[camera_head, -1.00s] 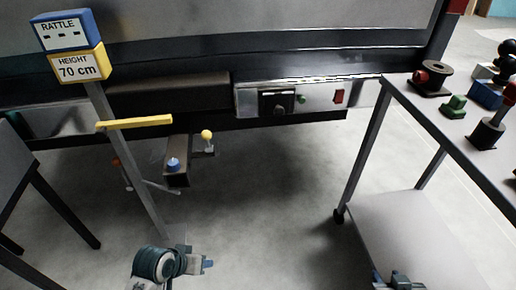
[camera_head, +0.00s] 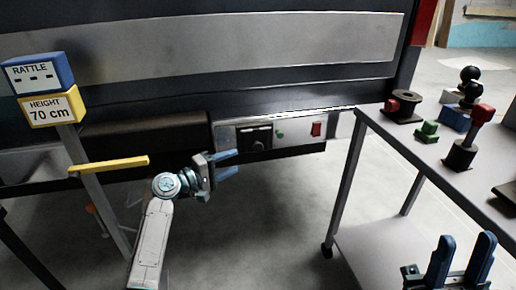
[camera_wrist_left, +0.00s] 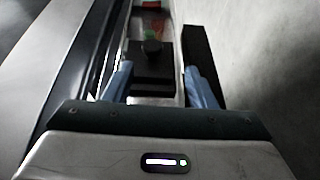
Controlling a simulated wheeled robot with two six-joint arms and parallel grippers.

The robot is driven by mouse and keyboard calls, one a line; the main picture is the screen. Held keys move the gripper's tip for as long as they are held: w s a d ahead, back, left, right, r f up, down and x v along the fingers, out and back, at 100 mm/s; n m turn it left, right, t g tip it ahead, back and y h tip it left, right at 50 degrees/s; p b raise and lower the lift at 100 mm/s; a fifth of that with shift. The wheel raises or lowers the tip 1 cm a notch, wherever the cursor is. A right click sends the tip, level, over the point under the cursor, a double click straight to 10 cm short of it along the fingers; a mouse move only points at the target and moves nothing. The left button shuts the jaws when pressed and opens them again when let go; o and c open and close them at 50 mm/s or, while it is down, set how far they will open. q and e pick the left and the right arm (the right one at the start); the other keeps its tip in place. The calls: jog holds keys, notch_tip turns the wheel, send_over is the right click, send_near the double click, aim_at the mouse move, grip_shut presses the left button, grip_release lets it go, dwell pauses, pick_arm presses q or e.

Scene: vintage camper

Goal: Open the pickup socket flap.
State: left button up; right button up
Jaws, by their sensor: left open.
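The pickup socket flap (camera_head: 256,138) is a dark square piece with a rounded knob, set in a silver panel (camera_head: 226,137) on the camper's rear. It appears closed, but its detail is small. My left gripper (camera_head: 234,164) is open and empty, with its blue fingers pointing right, just left of and below the flap in the head view. In the left wrist view the dark flap and knob (camera_wrist_left: 152,48) lie ahead, between and beyond the open fingers (camera_wrist_left: 160,82). My right gripper (camera_head: 463,243) is open and empty at the lower right, its fingers pointing up.
A green button (camera_head: 280,134) and a red switch (camera_head: 316,129) sit right of the flap. A post with a yellow bar (camera_head: 110,164) and signs reading RATTLE and HEIGHT 70 cm stands at left. A table (camera_head: 425,158) with several parts stands at right.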

aim_at(254, 149)
pick_arm(q)
jog(key=x, duration=0.3)
jog(key=b+x, duration=0.1)
jog(key=x, duration=0.3)
jog(key=r+x, duration=0.1)
jog(key=x, duration=0.3)
jog(key=shift+w+a+b, duration=0.1)
jog(key=shift+w+b, duration=0.2)
jog(key=shift+b, duration=0.05)
grip_shut()
